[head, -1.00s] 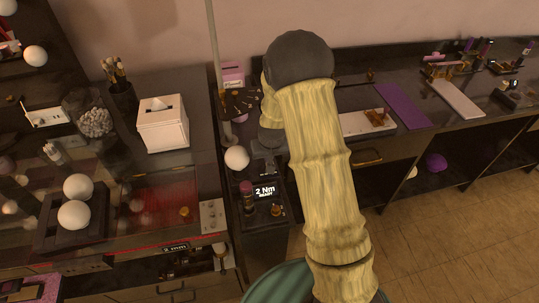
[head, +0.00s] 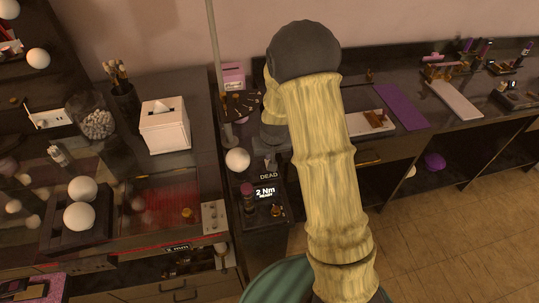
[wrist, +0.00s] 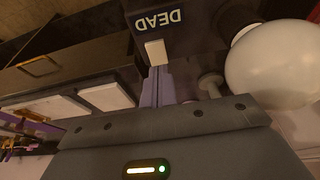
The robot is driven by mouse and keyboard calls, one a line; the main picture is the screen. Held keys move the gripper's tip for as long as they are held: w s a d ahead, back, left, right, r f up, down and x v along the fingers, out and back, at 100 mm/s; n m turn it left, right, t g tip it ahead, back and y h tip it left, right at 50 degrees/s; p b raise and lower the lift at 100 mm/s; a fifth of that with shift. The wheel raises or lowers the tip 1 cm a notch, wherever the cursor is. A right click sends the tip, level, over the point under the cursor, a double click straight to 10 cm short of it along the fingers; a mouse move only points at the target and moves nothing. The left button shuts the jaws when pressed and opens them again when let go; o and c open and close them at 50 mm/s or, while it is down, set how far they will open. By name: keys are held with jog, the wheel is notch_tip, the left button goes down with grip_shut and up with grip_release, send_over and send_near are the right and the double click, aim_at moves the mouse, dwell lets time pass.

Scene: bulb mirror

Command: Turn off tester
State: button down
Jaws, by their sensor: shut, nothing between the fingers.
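The tester is a dark box whose display (wrist: 160,20) reads "DEAD", upside down in the wrist view; the same display (head: 268,176) shows in the head view. A pale switch or lever (wrist: 155,52) sits just below the lettering in the wrist view. A white round bulb (wrist: 272,62) sits in a dark holder beside it; it also shows in the head view (head: 237,160), unlit. My gripper (wrist: 158,78) is shut and empty, its fingertips close to the pale switch. I cannot tell if they touch it. My arm hides much of this area in the head view.
A dark unit marked "2 Nm READY" (head: 264,191) stands in front of the tester. At left are a white tissue box (head: 165,125), a jar (head: 93,117) and white globes on a black tray (head: 50,233). A purple mat (head: 402,106) lies at right.

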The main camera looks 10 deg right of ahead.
jog(key=shift+s+r+b, duration=0.25)
jog(key=shift+r+b, duration=0.25)
jog(key=shift+r, duration=0.2)
jog(key=b+v, duration=0.1)
jog(key=v, duration=0.8)
jog(key=shift+s, duration=0.25)
jog(key=shift+w+f, duration=0.1)
jog(key=shift+f, duration=0.1)
jog(key=w+b, duration=0.1)
jog(key=b, duration=0.8)
jog(key=shift+w+a+f, duration=0.1)
jog(key=shift+w+f, duration=0.1)
jog(key=shift+w, duration=0.05)
jog(key=shift+r+b, duration=0.2)
jog(key=shift+b, duration=0.6)
jog(key=shift+r, duration=0.25)
